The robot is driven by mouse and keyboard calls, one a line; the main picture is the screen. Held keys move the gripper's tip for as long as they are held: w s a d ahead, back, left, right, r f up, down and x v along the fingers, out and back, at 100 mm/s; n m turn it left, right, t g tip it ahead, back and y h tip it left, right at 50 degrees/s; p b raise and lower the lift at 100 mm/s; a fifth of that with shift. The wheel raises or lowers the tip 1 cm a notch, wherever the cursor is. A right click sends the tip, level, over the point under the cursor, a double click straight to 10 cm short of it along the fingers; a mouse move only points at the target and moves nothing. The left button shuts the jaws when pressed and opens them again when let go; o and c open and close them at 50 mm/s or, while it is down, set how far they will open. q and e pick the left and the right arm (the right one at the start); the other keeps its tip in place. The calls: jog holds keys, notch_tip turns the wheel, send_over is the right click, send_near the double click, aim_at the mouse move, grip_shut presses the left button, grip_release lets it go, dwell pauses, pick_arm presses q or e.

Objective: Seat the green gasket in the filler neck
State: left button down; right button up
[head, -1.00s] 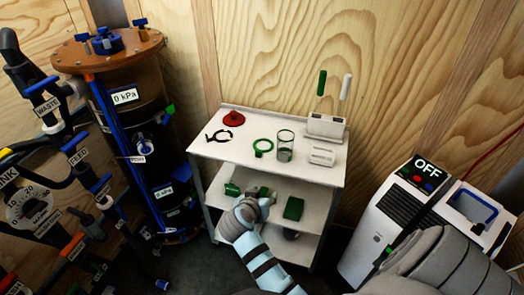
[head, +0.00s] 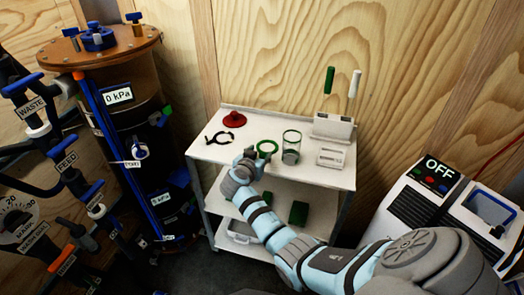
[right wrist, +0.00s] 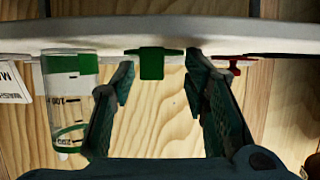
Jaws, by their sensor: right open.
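The green gasket (head: 267,147) is a ring on the cart's top shelf, left of a clear beaker (head: 291,155). In the right wrist view a green piece with a tab, seemingly the gasket edge-on (right wrist: 151,64), shows between my fingertips. My right gripper (head: 248,157) is open at the shelf's front edge, just left of and in front of the gasket; it also shows in the right wrist view (right wrist: 161,68). No contact with the gasket is visible. I cannot pick out the filler neck for certain; the brown-topped tank (head: 118,52) has several fittings. My left gripper is out of view.
The white cart (head: 215,152) also carries a red funnel-like piece (head: 234,119), a black clamp (head: 219,137) and a rack (head: 333,125) with green and white handles. The lower shelf holds green blocks (head: 298,212). A machine marked OFF (head: 427,197) stands at right.

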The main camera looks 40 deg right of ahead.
jog(key=shift+s, duration=0.25)
jog(key=shift+c, duration=0.3)
jog(key=shift+s+d+r, duration=0.1)
jog(key=shift+s+d, duration=0.05)
jog(key=c, duration=0.4)
grip_shut()
jog(key=shift+r, duration=0.5)
notch_tip(320, 180, up, 19)
jog(key=p, duration=0.4)
jog(key=shift+p, duration=0.35)
